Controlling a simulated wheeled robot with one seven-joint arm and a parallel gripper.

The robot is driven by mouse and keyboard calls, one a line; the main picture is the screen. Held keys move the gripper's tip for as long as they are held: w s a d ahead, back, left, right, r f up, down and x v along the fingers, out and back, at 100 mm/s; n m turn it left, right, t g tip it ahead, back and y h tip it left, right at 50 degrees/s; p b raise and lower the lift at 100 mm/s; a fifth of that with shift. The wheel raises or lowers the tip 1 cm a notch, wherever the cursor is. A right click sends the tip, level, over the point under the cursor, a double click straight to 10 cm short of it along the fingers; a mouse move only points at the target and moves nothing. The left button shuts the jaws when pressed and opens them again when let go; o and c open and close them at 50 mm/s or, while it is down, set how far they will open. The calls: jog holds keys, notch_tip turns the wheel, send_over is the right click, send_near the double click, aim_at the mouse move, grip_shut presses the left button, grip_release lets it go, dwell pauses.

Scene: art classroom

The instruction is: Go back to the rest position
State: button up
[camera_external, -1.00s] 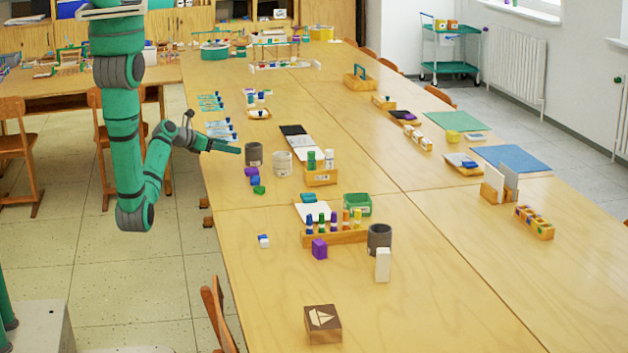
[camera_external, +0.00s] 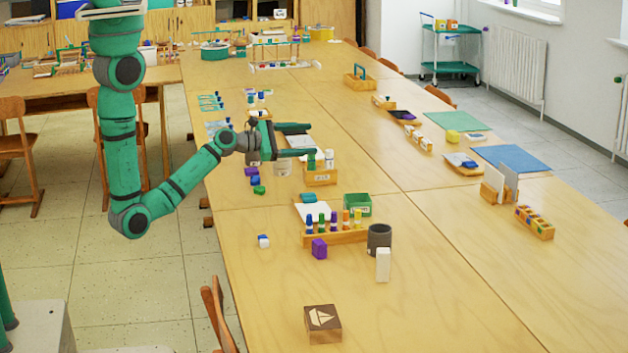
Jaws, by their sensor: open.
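My gripper (camera_external: 298,141) is at the end of my green and dark grey arm, which reaches in from the upper left. Its two green fingers are spread wide apart and point to the right. Nothing shows between them. The gripper is over the left side of the long table (camera_external: 450,270), by the wooden holder (camera_external: 322,176) with green and white bottles.
A wooden rack of coloured bottles (camera_external: 336,238), a grey cup (camera_external: 379,238), a green box (camera_external: 357,204), a purple block (camera_external: 319,249) and a white block (camera_external: 383,265) stand nearer the camera. A brown box (camera_external: 323,324) is at the front. A chair (camera_external: 219,312) stands at the left edge.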

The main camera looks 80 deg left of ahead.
jog(key=s+d+f+m+h, duration=0.1)
jog(key=s+d+f+m, duration=0.2)
jog(key=d, duration=0.6)
jog(key=s+d+f+m+h, duration=0.1)
jog(key=s+d+f+m, duration=0.2)
jog(key=d, duration=0.7)
jog(key=s+d+f+m+g+h, duration=0.1)
jog(key=s+d+m, duration=0.4)
jog(key=d, duration=0.5)
jog(key=shift+s+f+h, duration=0.6)
jog(key=shift+s+f, duration=0.25)
jog(key=shift+f, duration=0.3)
jog(key=s+d+m, duration=0.2)
jog(key=s, duration=0.1)
jog(key=s+d+m, duration=0.1)
jog(key=s, duration=0.1)
jog(key=shift+s+d+f+h, duration=0.25)
jog(key=shift+h, duration=0.15)
jog(key=s+m, duration=0.2)
jog(key=s, duration=0.1)
jog(key=s+m, duration=0.1)
jog(key=s, duration=0.3)
jog(key=shift+a+m, duration=0.2)
jog(key=shift+m, duration=0.2)
jog(key=s+a+r+m+g+y, duration=0.1)
jog(key=s+a+r+m+y, duration=0.3)
jog(key=s+a+m, duration=0.7)
jog(key=shift+s+a+m, duration=0.3)
jog(key=shift+s+a, duration=0.25)
jog(key=shift+s, duration=0.25)
